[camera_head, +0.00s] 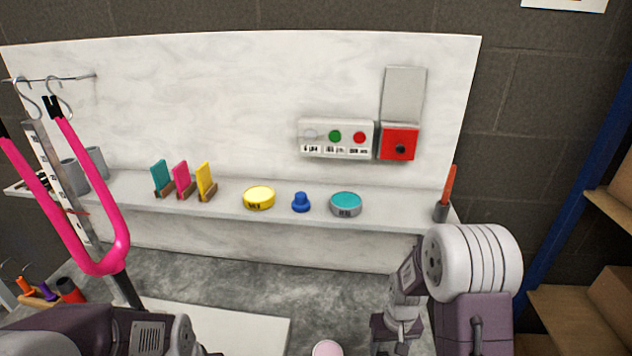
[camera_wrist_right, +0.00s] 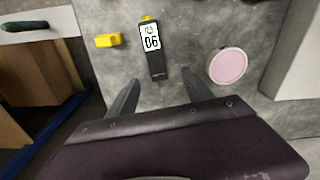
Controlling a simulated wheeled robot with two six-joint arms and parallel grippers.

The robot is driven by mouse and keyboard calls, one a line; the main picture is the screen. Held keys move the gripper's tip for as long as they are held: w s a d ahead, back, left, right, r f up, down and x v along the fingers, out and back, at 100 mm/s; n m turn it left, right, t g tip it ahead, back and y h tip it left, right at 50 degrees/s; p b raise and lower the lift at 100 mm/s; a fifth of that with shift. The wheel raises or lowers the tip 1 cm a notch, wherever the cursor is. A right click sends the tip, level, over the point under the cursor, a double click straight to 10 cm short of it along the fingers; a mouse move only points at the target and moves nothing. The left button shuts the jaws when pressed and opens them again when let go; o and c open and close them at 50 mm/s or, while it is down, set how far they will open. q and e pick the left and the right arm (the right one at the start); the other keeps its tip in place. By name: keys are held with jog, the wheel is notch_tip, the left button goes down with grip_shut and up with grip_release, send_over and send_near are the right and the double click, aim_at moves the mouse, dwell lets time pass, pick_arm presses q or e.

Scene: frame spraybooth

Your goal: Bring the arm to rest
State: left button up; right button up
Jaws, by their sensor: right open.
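My right arm comes down at the right of the head view, its lower part over the grey floor of the booth. My right gripper (camera_wrist_right: 158,92) shows in the right wrist view with its two dark fingers spread apart and nothing between them. Just beyond the fingertips lies a black meter (camera_wrist_right: 155,62) with a white display and a yellow tip. A pink disc (camera_wrist_right: 229,66) lies to its right; it also shows partly at the bottom of the head view (camera_head: 327,349). My left arm shows at the lower left of the head view; its gripper is out of the picture.
A yellow block (camera_wrist_right: 108,41) lies left of the meter. A shelf (camera_head: 275,213) carries coloured cards, a yellow tin (camera_head: 259,197), a blue knob (camera_head: 301,202) and a teal tin (camera_head: 345,204). A pink frame (camera_head: 107,258) hangs at the left. Wooden shelving (camera_head: 575,318) stands right.

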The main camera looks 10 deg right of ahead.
jog(key=s+a+r+n+t, duration=0.1)
jog(key=s+a+r+t, duration=0.15)
jog(key=a+r, duration=0.4)
jog(key=s+d+r+g, duration=0.1)
jog(key=s+r+g, duration=0.1)
jog(key=s, duration=0.5)
notch_tip(320, 180, up, 15)
jog(key=p, duration=1.5)
jog(key=shift+f+m, duration=0.15)
jog(key=shift+m, duration=0.15)
jog(key=shift+w, duration=0.1)
